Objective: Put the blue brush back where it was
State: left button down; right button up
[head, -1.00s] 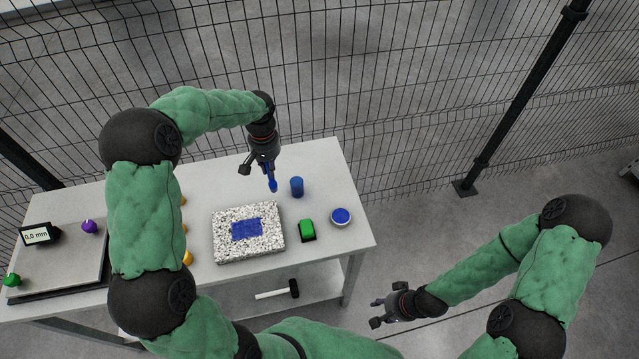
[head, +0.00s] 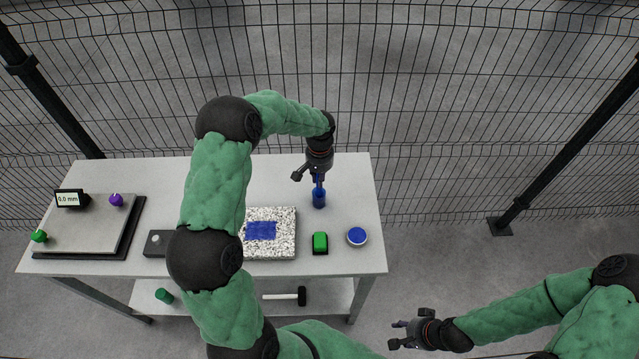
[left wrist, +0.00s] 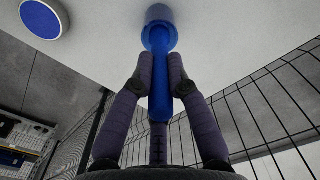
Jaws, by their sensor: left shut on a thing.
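My left gripper (head: 315,179) is shut on the blue brush (left wrist: 160,85), which hangs upright between the fingers. The blue cup (head: 319,200) stands on the table right below, and it also shows at the top of the left wrist view (left wrist: 159,14). The brush's lower end overlaps the cup's mouth in both views; how deep it sits inside is hidden. My right gripper (head: 396,334) is open and empty, off the table's front right.
A mallet (head: 300,296) lies on the lower shelf. Wire fencing stands behind.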

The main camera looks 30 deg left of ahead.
aim_at(319, 191)
pick_arm(q)
jog(key=shift+f, duration=1.4)
jog(key=shift+s+f, duration=0.1)
jog(key=shift+f, duration=0.1)
jog(key=c, duration=1.2)
grip_release()
jog(key=shift+r, duration=0.2)
notch_tip(319, 191, up, 12)
jog(key=shift+r, duration=0.1)
